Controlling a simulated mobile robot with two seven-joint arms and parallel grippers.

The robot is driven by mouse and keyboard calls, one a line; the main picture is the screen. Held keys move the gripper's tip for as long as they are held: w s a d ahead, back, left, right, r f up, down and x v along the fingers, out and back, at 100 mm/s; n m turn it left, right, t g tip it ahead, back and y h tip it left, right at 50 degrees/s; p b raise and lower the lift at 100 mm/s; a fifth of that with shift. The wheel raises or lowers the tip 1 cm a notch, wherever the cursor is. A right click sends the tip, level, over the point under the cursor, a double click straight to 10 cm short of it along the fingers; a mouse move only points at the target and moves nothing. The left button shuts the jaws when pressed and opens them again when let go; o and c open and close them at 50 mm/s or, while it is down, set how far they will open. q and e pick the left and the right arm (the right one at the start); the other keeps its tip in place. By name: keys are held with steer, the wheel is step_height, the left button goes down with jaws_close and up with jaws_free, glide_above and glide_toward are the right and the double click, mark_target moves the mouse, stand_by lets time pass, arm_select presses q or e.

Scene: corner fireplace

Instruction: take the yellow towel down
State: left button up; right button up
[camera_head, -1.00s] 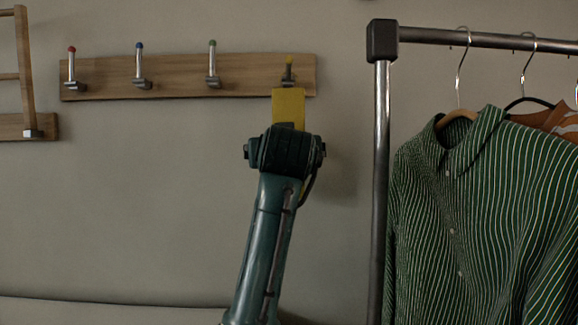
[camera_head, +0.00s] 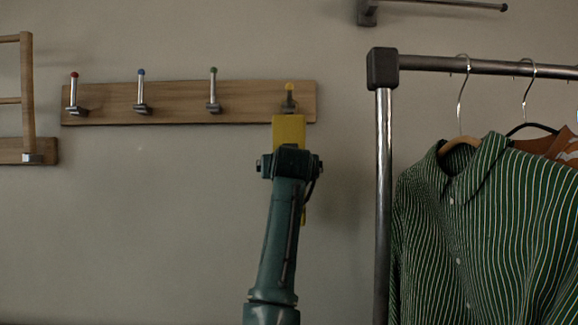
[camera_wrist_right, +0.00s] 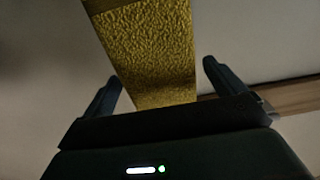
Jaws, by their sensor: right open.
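The yellow towel (camera_head: 289,131) hangs below the yellow-tipped hook (camera_head: 289,97), the rightmost on the wooden rack. My right arm covers most of its lower part, and a sliver of yellow shows beside the arm. In the right wrist view the textured towel (camera_wrist_right: 155,50) passes between the two fingers of my right gripper (camera_wrist_right: 162,84). The fingers stand apart, with a gap on each side of the cloth. My left gripper is in neither view.
The wooden rack (camera_head: 180,110) has three more hooks, tipped red, blue and green, all bare. A metal clothes rail (camera_head: 384,190) stands right of my arm, with a green striped shirt (camera_head: 480,220) on a hanger. A wooden frame (camera_head: 27,90) is at far left.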

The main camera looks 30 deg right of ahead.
steer(key=shift+w+d, duration=0.2)
steer(key=shift+w, duration=0.1)
